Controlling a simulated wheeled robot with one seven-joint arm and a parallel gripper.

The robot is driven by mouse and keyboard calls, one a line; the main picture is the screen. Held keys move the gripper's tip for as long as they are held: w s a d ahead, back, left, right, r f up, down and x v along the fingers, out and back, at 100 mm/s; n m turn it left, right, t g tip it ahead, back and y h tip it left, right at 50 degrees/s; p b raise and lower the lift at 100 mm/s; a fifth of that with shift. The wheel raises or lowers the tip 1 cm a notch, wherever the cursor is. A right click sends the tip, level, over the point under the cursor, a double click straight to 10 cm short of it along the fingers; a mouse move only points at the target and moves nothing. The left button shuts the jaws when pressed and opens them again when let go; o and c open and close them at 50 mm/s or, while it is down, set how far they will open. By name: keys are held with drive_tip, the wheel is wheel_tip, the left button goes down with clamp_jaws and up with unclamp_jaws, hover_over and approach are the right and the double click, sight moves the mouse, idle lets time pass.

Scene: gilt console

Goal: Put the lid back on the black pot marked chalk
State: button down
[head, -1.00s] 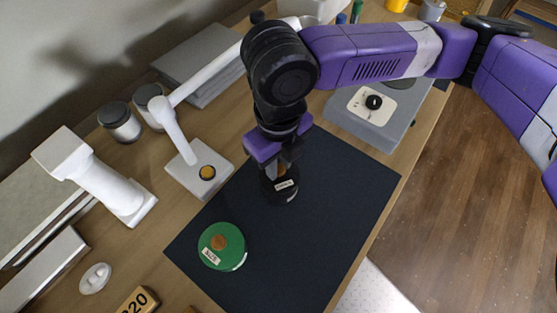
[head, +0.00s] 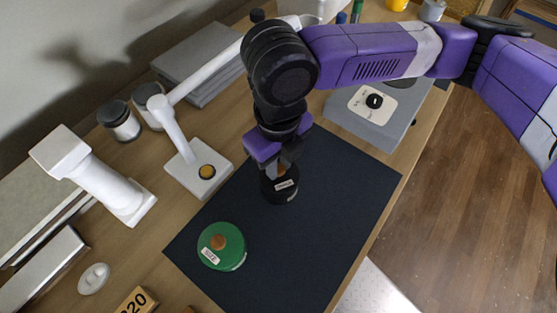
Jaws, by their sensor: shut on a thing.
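The black pot (head: 281,197) stands on the dark mat, with a white label on its front that is too small to read surely. A black lid with a brown knob (head: 281,171) is at the pot's top, directly under my gripper (head: 279,166). My gripper points down and is shut on the lid's knob. The lid looks level and in line with the pot; I cannot tell whether it rests fully on the rim, as the gripper partly hides it.
A green lidded pot (head: 222,247) with a brown knob stands nearer on the dark mat (head: 322,215). A grey box with a dial (head: 370,113) is at right. The mat's right side is clear.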

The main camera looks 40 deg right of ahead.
drive_tip(key=c, duration=1.1)
unclamp_jaws()
drive_tip(key=o, duration=0.4)
drive_tip(key=shift+o, duration=0.2)
drive_tip(key=shift+r, duration=0.1)
drive_tip(key=shift+r+p, duration=2.75)
drive_tip(key=shift+r, duration=0.6)
